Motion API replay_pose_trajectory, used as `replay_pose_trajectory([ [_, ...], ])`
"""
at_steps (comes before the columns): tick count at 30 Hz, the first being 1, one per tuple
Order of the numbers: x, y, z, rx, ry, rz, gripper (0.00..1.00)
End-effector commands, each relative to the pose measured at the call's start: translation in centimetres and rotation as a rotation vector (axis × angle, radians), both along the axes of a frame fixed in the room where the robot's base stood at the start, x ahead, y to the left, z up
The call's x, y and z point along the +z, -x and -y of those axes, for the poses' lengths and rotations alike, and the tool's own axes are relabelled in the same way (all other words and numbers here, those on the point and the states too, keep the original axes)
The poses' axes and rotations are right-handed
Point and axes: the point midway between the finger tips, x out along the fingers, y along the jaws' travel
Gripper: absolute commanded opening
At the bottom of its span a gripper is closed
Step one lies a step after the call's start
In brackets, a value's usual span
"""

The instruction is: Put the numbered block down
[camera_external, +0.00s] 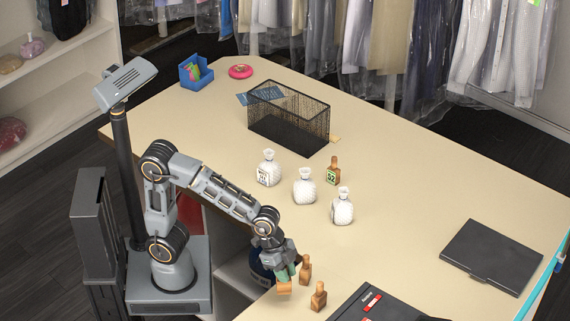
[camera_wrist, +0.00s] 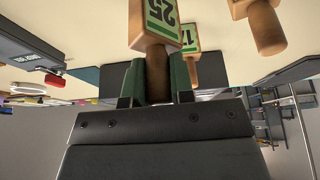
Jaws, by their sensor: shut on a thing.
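My gripper (camera_external: 285,272) is at the front part of the table, its jaws shut on the narrow neck of a wooden numbered block (camera_external: 284,288). In the wrist view the block (camera_wrist: 153,22) shows a green-framed label with an upside-down number, seemingly 25. I cannot tell whether its base touches the table. Two similar wooden blocks stand close by on the right, one beside the gripper (camera_external: 305,270) and one nearer the front (camera_external: 318,298). Another block with a green label (camera_external: 333,171) stands farther back among white bottles.
Several white bottles (camera_external: 304,187) stand mid-table. A black mesh basket (camera_external: 289,118) is behind them. A black flat case (camera_external: 492,257) lies at right, and a dark device with red parts (camera_external: 380,306) is at the front. The table (camera_external: 420,190) is bare between bottles and case.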

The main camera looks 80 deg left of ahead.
Motion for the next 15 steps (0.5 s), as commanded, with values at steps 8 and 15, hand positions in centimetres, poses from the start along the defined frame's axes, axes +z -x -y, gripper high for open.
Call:
replay_pose_trajectory([
  [8,-3.5,-0.2,0.1,0.001,0.000,0.000,0.00],
  [15,-3.3,-0.1,0.1,0.001,0.000,0.000,0.00],
])
